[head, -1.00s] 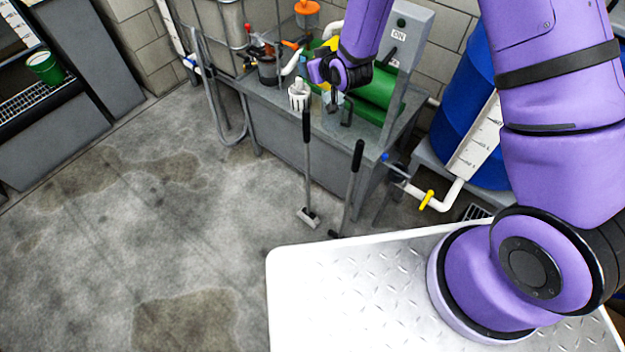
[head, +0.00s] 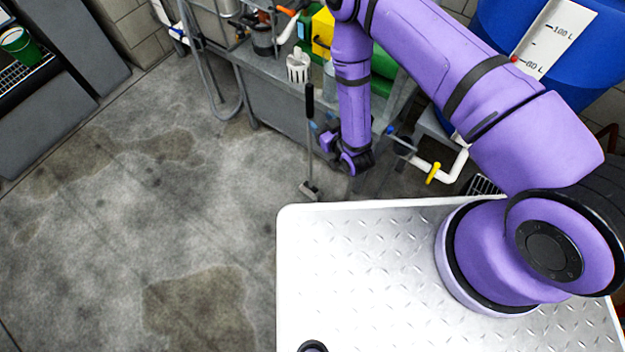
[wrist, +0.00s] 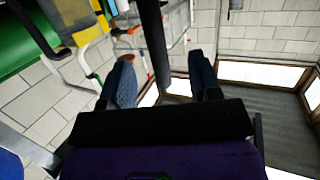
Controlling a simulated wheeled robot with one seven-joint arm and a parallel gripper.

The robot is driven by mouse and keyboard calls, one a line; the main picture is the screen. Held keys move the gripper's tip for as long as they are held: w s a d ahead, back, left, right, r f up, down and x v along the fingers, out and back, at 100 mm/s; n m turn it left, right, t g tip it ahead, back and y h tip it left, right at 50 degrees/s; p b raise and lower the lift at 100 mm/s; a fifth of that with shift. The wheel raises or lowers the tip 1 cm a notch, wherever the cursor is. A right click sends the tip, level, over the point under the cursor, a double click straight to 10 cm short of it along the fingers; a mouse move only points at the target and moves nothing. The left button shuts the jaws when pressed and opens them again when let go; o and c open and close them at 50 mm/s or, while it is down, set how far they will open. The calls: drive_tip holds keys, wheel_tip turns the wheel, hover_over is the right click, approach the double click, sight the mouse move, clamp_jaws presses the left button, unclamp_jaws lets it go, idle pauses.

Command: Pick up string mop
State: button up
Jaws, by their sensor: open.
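A long-handled tool with a black grip (head: 310,103) leans at the grey bench, its small grey head (head: 309,190) on the floor; I cannot tell whether it is the string mop. A second black-gripped tool, seen earlier to its right, is now hidden behind my arm in the head view. My gripper (head: 352,160) is low in front of the bench, right of the visible tool. In the wrist view my gripper (wrist: 161,70) is open, with a dark handle (wrist: 154,35) running between its fingers. I cannot tell whether they touch it or which tool it belongs to.
The grey bench (head: 270,103) stands behind the tools. A blue tank (head: 590,50) and white pipe with yellow valve (head: 433,173) are at right. My metal deck lies in front. The concrete floor (head: 110,230) at left is clear.

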sight(310, 110)
drive_tip(key=x, duration=0.5)
drive_tip(key=shift+w+f, duration=0.1)
drive_tip(key=shift+w, duration=0.05)
drive_tip(key=shift+w+d+x, duration=0.1)
drive_tip(key=shift+d+x, duration=0.05)
drive_tip(key=shift+x, duration=1.15)
drive_tip(key=shift+w+d+x, duration=0.1)
drive_tip(key=shift+d+x, duration=0.05)
drive_tip(key=shift+x, duration=1.2)
drive_tip(key=c, duration=1)
